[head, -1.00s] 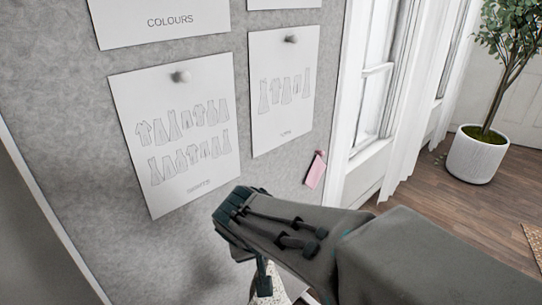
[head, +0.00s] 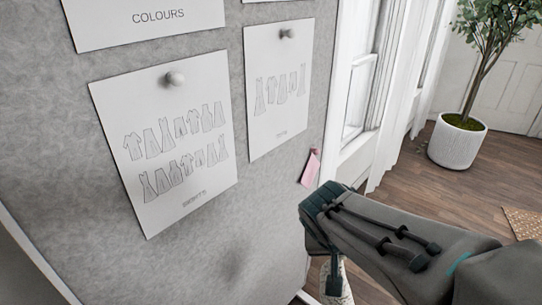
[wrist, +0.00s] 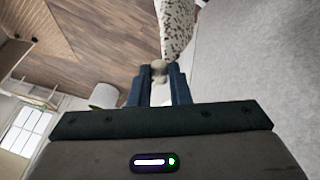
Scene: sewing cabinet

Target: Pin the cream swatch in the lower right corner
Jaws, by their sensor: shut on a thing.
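My gripper (head: 333,284) is shut on a pale push pin (wrist: 159,70), which shows between the fingertips in the wrist view. The cream swatch (wrist: 178,28), speckled with dark dots, hangs at the pin beyond the fingertips. In the head view the swatch (head: 346,284) is partly hidden behind the fingers. The grey pinboard (head: 270,215) fills the left and middle of the head view. My gripper is by its lower right edge; whether the swatch touches the board I cannot tell. The board's lower right corner is largely hidden or out of view.
A pink swatch (head: 310,168) is pinned at the board's right edge, above my gripper. Two pattern sheets (head: 165,140) (head: 277,85) and a COLOURS sheet (head: 150,22) hang on the board. The lower board is bare. A potted tree (head: 457,143) stands on the floor at right.

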